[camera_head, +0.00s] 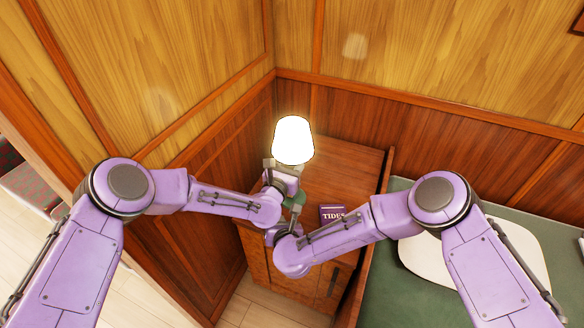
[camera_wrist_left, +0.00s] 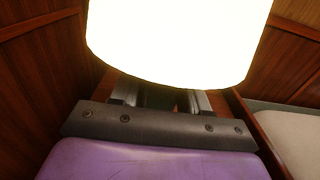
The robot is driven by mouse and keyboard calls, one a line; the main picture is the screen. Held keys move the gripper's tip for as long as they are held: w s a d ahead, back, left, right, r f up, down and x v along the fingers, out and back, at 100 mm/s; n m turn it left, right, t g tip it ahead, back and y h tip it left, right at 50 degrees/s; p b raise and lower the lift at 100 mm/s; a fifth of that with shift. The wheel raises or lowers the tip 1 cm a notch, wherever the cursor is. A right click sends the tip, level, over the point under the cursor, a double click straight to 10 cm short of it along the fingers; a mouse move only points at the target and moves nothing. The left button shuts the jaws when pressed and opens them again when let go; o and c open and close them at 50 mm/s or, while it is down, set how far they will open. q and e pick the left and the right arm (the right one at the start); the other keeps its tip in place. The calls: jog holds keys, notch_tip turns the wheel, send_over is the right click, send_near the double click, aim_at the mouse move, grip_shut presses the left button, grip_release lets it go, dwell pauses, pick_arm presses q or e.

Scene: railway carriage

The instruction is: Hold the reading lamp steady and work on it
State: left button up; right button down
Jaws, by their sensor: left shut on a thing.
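The reading lamp's glowing white shade (camera_head: 293,140) stands upright over a small wooden cabinet. It also fills the top of the left wrist view (camera_wrist_left: 180,40). My left gripper (camera_head: 280,168) is just below the shade, shut on the lamp; its fingers show in the left wrist view (camera_wrist_left: 160,98), with the shade hiding their tips and most of the lamp's stem. A small green part (camera_head: 296,199) shows lower down, partly covered by the grippers. My right gripper (camera_head: 295,210) is beside this green part, below my left gripper. Its fingers are too small and covered to read.
The wooden cabinet (camera_head: 345,165) stands in the corner against wood-panelled walls. A purple book marked "TIDES" (camera_head: 332,214) lies on its top, close to my right forearm. A green berth (camera_head: 390,290) with a white pillow (camera_head: 420,262) is at the right.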

pick_arm(q)
jog(key=o, duration=1.2)
jog(key=shift+o, duration=0.2)
jog(key=v, duration=0.7)
jog(key=shift+s+a, duration=0.15)
jog(key=shift+s, duration=0.15)
jog(key=shift+f, duration=0.1)
